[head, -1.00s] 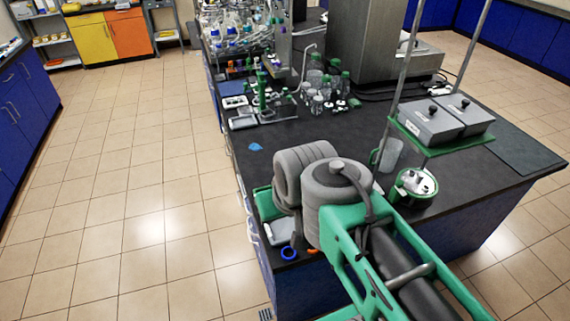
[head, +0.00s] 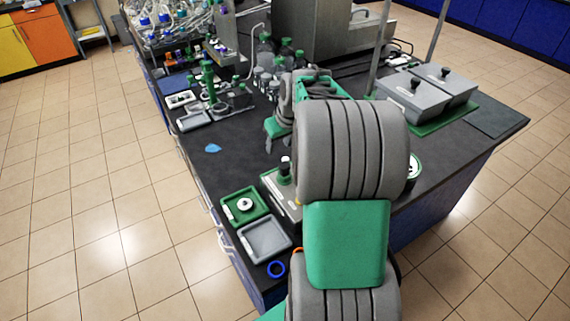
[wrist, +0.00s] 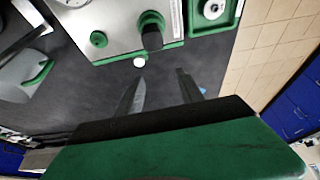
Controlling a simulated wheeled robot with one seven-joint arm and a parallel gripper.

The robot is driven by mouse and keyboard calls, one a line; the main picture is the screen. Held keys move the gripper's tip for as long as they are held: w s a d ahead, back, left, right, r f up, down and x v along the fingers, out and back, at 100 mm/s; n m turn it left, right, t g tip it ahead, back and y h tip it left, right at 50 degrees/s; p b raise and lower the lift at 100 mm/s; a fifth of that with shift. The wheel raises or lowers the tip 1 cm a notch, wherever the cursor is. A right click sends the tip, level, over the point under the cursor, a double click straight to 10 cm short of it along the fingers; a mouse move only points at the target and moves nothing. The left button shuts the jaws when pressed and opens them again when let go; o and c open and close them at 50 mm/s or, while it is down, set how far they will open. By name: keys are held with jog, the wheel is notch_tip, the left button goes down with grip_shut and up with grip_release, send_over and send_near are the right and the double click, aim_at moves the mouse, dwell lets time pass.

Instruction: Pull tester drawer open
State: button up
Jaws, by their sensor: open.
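The tester seems to be the pale flat-topped device (wrist: 105,22) with green trim at the top of the wrist view. It carries a dark knob on a green base (wrist: 152,32) and a small green button (wrist: 99,39). A small white round knob (wrist: 139,62) sits at its near edge; I cannot tell whether it belongs to a drawer. My gripper (wrist: 160,75) is open and empty, its two fingers apart over the dark bench, beside the white knob. In the head view the tester (head: 278,198) is partly hidden by my arm. No open drawer shows.
A blue piece (head: 213,149) lies farther back. Grey lidded boxes (head: 415,100) stand at the right. Bottles and glassware crowd the back.

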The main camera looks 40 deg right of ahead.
send_near(286, 159)
jog(key=shift+d+f, duration=0.15)
jog(key=shift+f, duration=0.2)
jog(key=p+x, duration=0.1)
jog(key=x, duration=0.6)
jog(key=shift+w+f+p, duration=0.15)
jog(key=shift+w+p, duration=0.05)
jog(key=shift+p, duration=0.2)
grip_shut()
dwell(0.4)
